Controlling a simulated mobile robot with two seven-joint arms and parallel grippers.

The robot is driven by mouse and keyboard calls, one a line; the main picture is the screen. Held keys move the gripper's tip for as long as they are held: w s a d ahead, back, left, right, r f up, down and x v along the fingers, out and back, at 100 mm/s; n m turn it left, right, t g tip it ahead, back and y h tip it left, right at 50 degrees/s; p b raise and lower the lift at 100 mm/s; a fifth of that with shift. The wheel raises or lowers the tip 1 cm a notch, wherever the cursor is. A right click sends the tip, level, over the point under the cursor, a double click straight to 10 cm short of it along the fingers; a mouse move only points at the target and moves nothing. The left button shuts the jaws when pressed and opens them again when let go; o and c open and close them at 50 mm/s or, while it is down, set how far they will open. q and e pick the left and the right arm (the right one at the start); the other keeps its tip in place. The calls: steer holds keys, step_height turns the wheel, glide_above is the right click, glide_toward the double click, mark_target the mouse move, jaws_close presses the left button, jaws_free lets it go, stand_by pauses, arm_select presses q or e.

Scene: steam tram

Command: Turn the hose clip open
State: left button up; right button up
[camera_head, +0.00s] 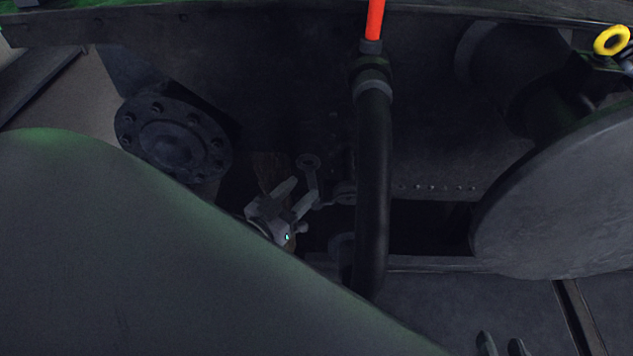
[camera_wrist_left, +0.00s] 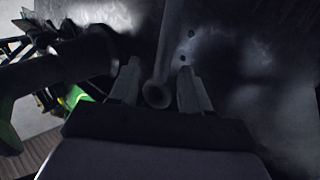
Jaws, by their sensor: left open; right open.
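A thick black hose (camera_head: 373,190) runs down the middle of the head view, with a pale grey band (camera_head: 375,88) near its top. A small grey lever with a ringed end (camera_head: 308,162) is left of the hose; it may be the clip's handle, but I cannot tell for sure. My left gripper (camera_head: 303,188) is open close beside this lever. In the left wrist view, a dark lever with a round end (camera_wrist_left: 157,94) shows between the open fingers of the left gripper (camera_wrist_left: 159,68); contact cannot be made out. My right gripper (camera_head: 502,344) is open and empty at the bottom edge.
A red rod (camera_head: 375,18) rises above the hose. A bolted round flange (camera_head: 172,138) is at left, and a large grey disc (camera_head: 565,200) is at right. A yellow ring (camera_head: 612,40) is at top right. The space around the lever is narrow and dark.

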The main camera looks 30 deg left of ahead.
mark_target(308, 181)
arm_select(q)
steer(key=shift+w+a+f, duration=0.15)
steer(key=shift+w+a, duration=0.05)
steer(key=shift+w, duration=0.15)
steer(key=shift+w+d+b, duration=0.15)
steer(key=shift+w+b, duration=0.75)
steer(key=shift+w, duration=2.45)
jaws_close()
